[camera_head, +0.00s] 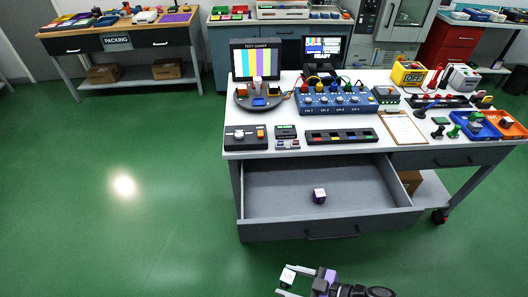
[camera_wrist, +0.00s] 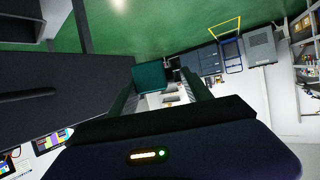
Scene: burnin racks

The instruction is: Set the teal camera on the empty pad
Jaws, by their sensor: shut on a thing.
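My gripper (camera_head: 305,278) is low in the head view, in front of the open drawer and clear of the bench. It is shut on the teal camera (camera_wrist: 148,75), a small block that shows teal between the fingertips in the wrist view. In the head view the held camera (camera_head: 287,275) shows mostly a pale face at the fingertips. A dark round fixture (camera_head: 242,103) stands at the bench's back left, with small coloured blocks and a pale upright part. I cannot tell which pad on it is empty.
The grey drawer (camera_head: 270,205) is pulled out and holds a purple-and-white block (camera_head: 319,196). A colour-bar screen (camera_head: 256,62) stands behind the fixture. A blue channel box (camera_head: 336,100), a black strip (camera_head: 341,136) and a clipboard (camera_head: 402,127) crowd the bench. Green floor at left is clear.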

